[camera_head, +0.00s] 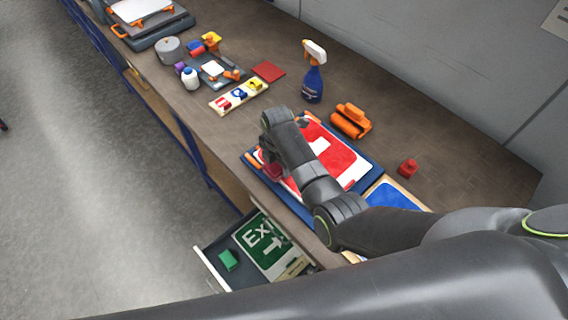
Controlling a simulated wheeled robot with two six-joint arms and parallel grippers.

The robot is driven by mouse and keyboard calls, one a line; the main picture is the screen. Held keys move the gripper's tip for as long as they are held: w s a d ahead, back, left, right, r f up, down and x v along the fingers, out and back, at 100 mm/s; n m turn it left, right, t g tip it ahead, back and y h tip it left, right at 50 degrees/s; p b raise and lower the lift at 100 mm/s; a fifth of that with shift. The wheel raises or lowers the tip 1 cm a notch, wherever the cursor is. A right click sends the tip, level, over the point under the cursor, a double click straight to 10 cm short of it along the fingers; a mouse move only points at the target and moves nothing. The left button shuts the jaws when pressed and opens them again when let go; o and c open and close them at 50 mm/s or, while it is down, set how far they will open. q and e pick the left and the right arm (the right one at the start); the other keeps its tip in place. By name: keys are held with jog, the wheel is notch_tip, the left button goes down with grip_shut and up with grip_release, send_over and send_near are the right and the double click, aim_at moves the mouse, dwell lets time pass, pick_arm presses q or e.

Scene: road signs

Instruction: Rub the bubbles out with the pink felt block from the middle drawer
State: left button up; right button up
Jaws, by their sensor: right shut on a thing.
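My right gripper (268,166) reaches down over the left end of a red and white sign (345,163) that lies on a blue board (372,174). It is shut on a small pinkish-red block (271,173), which looks like the pink felt block and is mostly hidden by the gripper. The block is at the sign's left edge; I cannot tell whether it touches the sign. My arm covers part of the sign, and no bubbles can be made out. An open drawer (208,268) below the bench holds a green block (228,260) and a green EXIT sign (262,247). My left gripper is not in view.
A blue spray bottle (313,82), an orange roller-like tool (351,121) and a red piece (408,168) stand behind the board. A blue panel (393,194) lies to its right. Bare bench (440,140) shows at the right.

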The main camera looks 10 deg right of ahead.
aim_at(311, 141)
jog(key=shift+w+a, duration=0.25)
jog(key=shift+a, duration=0.35)
jog(key=shift+w+d, duration=0.35)
jog(key=shift+d, duration=0.35)
jog(key=shift+w+d, duration=0.35)
jog(key=shift+d, duration=0.4)
jog(key=shift+w+d, duration=0.35)
jog(key=shift+d, duration=0.35)
jog(key=shift+w+d, duration=0.45)
jog(key=shift+d, duration=0.25)
jog(key=shift+w+d, duration=0.4)
jog(key=shift+d, duration=0.3)
jog(key=shift+w+d, duration=0.45)
jog(key=shift+d, duration=0.25)
jog(key=shift+w+d+f+b, duration=0.1)
jog(key=shift+w+d+b, duration=0.4)
jog(key=shift+d, duration=0.35)
jog(key=shift+w+d+r+b, duration=0.1)
jog(key=shift+w+d+b, duration=0.4)
jog(key=shift+d, duration=0.4)
jog(key=shift+w+d+f+b, duration=0.1)
jog(key=shift+w+d+b, duration=0.4)
jog(key=shift+d, duration=0.35)
